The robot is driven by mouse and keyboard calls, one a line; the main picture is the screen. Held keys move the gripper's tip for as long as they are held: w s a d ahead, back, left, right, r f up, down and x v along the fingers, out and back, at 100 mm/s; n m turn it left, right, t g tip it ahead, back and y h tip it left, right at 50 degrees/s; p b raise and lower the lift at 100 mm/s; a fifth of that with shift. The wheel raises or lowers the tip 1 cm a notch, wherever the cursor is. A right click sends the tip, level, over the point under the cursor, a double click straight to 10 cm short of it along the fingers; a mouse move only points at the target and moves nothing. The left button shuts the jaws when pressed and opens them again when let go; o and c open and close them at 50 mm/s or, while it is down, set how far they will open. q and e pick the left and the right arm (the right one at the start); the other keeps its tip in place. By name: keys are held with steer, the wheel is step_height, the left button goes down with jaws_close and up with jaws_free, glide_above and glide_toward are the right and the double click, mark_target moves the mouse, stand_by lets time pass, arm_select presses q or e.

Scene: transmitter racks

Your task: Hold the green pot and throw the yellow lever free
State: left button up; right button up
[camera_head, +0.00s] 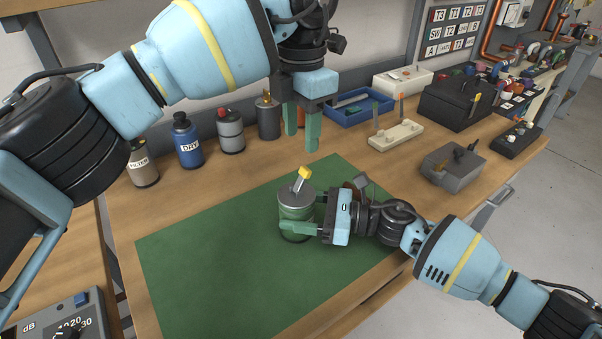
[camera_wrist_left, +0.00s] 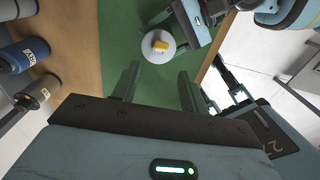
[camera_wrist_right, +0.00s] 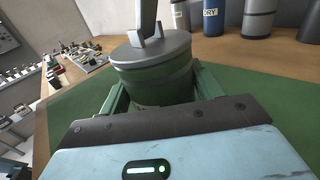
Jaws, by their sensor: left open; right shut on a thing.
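The green pot (camera_head: 296,208) stands on the green mat, with a grey lid on top. The yellow lever (camera_head: 304,173) sticks up from the lid, tilted slightly; in the left wrist view its yellow tip (camera_wrist_left: 161,46) shows from above. My right gripper (camera_head: 300,212) is shut on the pot from the right, with a finger on each side; the right wrist view shows the pot (camera_wrist_right: 152,85) between its fingers. My left gripper (camera_head: 302,132) is open and empty, pointing down above and behind the pot, apart from the lever.
Several canisters, including a blue one (camera_head: 187,141), stand along the back left. A blue tray (camera_head: 357,107), a pale block with upright pins (camera_head: 396,134) and a grey box (camera_head: 453,167) stand to the right. The green mat (camera_head: 210,265) is clear left of the pot.

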mark_target(302, 174)
arm_select(q)
step_height(302, 174, down, 10)
steer(key=shift+f, duration=0.1)
steer(key=shift+c, duration=0.2)
jaws_close()
stand_by(0.4)
